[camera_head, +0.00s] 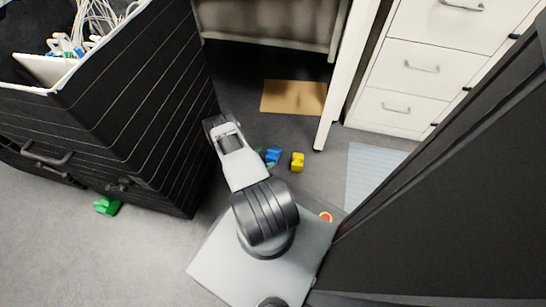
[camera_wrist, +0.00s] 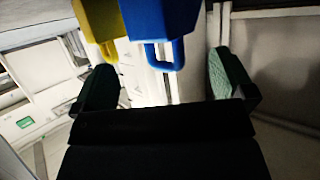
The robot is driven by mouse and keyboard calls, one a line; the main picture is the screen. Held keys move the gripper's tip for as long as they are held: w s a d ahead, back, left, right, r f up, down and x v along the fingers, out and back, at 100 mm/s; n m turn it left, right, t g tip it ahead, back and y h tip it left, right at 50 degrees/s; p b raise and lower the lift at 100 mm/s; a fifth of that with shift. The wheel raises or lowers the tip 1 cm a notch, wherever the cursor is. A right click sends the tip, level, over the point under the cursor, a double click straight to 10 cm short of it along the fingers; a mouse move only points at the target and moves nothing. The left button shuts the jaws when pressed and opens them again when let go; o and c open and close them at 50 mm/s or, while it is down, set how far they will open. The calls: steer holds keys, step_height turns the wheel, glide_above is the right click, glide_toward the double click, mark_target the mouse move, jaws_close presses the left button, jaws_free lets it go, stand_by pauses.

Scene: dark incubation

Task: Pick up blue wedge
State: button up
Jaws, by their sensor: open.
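A small blue piece (camera_head: 273,155), which I take for the blue wedge, is on the grey floor just right of my arm in the head view. In the wrist view a blue piece (camera_wrist: 160,22) with a loop-like part (camera_wrist: 165,55) fills the top middle and is cut off by the frame edge. My gripper (camera_wrist: 165,85) is open, its dark fingers apart to left and right. The blue piece shows ahead, between the fingers' directions; I cannot tell whether they touch it. In the head view my arm mostly hides the gripper.
A yellow piece (camera_head: 297,161) is close to the right of the blue one; it also shows in the wrist view (camera_wrist: 97,22). White drawers (camera_head: 410,70) and a cardboard-coloured sheet (camera_head: 293,97) are behind.

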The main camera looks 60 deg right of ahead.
mark_target(270, 156)
steer(key=shift+b+x, duration=0.8)
steer(key=shift+x, duration=1.35)
steer(key=shift+w, duration=0.15)
steer(key=shift+c, duration=0.3)
steer(key=c, duration=1.2)
